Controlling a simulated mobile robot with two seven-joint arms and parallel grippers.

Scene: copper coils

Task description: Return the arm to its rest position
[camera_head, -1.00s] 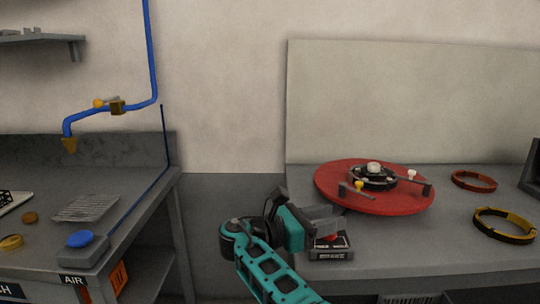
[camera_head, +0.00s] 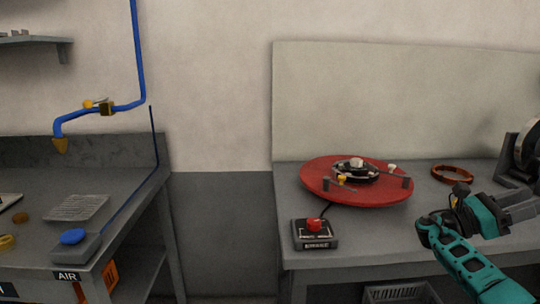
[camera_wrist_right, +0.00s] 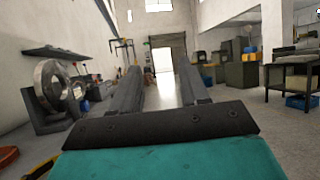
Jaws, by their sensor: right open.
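My right arm and gripper (camera_head: 520,207) are teal and dark grey, at the right of the head view above the right-hand bench (camera_head: 300,270). In the right wrist view the two dark fingers of the right gripper (camera_wrist_right: 158,85) stand apart with nothing between them, so it is open and empty. Beyond the fingers I see the open room. My left gripper is in neither view.
A red turntable (camera_head: 320,190), a red button box (camera_head: 315,238) and a copper-coloured ring (camera_head: 452,175) are on the right-hand bench. A metal wheel-shaped machine (camera_wrist_right: 53,85) stands near the gripper. A left bench (camera_head: 30,175) stands across a gap.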

